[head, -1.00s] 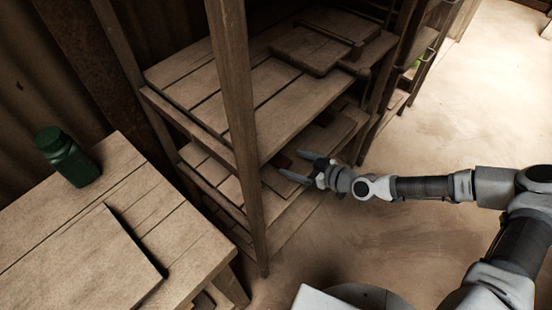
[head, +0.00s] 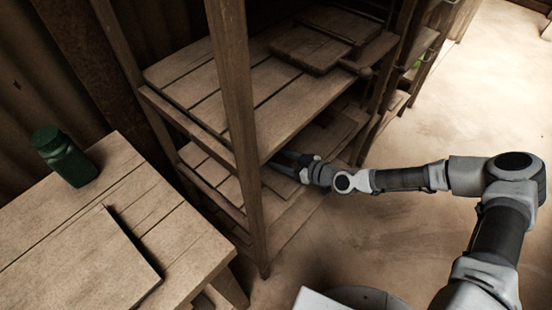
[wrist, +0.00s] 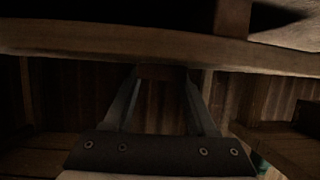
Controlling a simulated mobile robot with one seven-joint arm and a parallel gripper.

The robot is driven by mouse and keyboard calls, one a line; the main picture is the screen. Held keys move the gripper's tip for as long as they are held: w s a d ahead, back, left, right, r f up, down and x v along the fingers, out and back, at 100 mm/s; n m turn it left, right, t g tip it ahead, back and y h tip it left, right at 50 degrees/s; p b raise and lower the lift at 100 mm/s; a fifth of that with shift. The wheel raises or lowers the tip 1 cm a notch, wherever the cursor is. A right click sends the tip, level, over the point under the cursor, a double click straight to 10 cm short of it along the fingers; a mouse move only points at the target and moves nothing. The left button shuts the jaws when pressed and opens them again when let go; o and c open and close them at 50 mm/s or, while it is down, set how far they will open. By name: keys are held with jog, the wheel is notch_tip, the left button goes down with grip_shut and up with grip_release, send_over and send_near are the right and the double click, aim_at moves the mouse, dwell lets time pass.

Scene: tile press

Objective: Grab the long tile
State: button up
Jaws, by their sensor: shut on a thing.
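My gripper (head: 281,160) reaches into the lower level of the wooden shelf rack, its fingertips partly hidden under the upper shelf. In the wrist view my gripper (wrist: 161,76) has its two fingers closed on a dark reddish-brown piece (wrist: 160,71), seemingly the long tile. Only a short face of that piece shows between the fingertips; its full length is hidden. In the head view my gripper and the upper shelf hide it.
The upper shelf (head: 215,88) is close above my gripper, and a front post (head: 235,130) stands to its left. A green jar (head: 65,157) stands on the wooden table (head: 190,235) at left. Open floor (head: 480,90) lies right.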

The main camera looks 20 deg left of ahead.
aim_at(282, 162)
grip_shut()
jog(key=shift+r, duration=0.1)
jog(key=shift+r, duration=0.5)
notch_tip(282, 162, up, 3)
jog(key=shift+f+p, duration=0.1)
jog(key=shift+p, duration=0.65)
jog(key=d+r+p, duration=0.1)
jog(key=d+r, duration=0.6)
jog(key=d, duration=0.4)
jog(key=shift+s+d, duration=0.3)
jog(key=shift+d, duration=0.05)
